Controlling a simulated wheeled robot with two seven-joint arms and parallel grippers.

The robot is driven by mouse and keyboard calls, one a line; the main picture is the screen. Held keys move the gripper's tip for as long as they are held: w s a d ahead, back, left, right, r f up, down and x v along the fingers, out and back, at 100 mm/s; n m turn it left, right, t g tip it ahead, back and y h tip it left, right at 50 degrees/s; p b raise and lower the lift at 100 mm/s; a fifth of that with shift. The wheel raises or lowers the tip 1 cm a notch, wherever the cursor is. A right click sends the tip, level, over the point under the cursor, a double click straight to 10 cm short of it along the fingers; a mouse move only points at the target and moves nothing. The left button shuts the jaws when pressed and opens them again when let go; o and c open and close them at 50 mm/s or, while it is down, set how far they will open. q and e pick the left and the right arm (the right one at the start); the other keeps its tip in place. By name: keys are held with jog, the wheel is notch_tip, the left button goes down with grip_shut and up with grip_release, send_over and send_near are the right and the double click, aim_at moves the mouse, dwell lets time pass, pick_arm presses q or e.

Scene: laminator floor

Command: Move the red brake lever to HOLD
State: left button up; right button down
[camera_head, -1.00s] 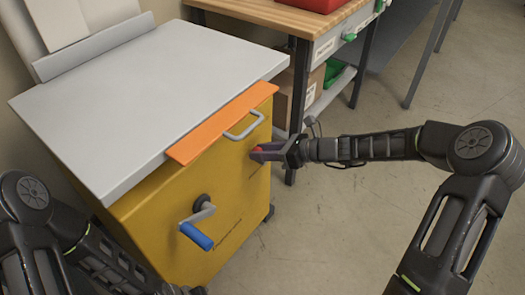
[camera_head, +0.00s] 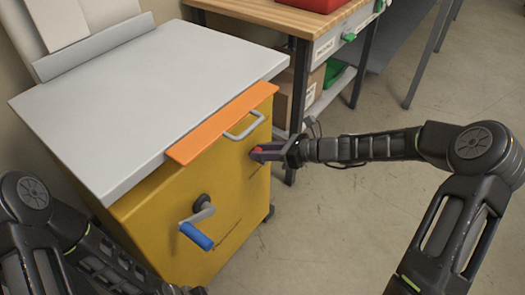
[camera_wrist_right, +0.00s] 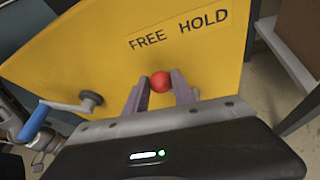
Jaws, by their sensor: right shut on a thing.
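The red ball knob of the brake lever (camera_wrist_right: 160,82) sits between the two fingers of my right gripper (camera_wrist_right: 160,95) in the right wrist view. The fingers are shut on it. In the head view my right gripper (camera_head: 268,152) reaches the right part of the yellow cabinet front, with a bit of red knob (camera_head: 257,149) showing. The lever's shaft is hidden. A label reading FREE HOLD (camera_wrist_right: 180,30) is on the yellow panel beyond the knob; the knob appears nearer below FREE. My left arm is at the lower left of the head view; its gripper's jaws are not visible.
The yellow cabinet (camera_head: 165,235) has a grey top (camera_head: 150,95), an orange strip (camera_head: 225,122), a grey handle (camera_head: 245,124) and a blue-handled crank (camera_head: 197,235) left of the lever. A wooden-topped workbench (camera_head: 280,18) stands behind. The floor at right is clear.

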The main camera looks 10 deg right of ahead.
pick_arm(q)
jog(key=shift+r, duration=0.1)
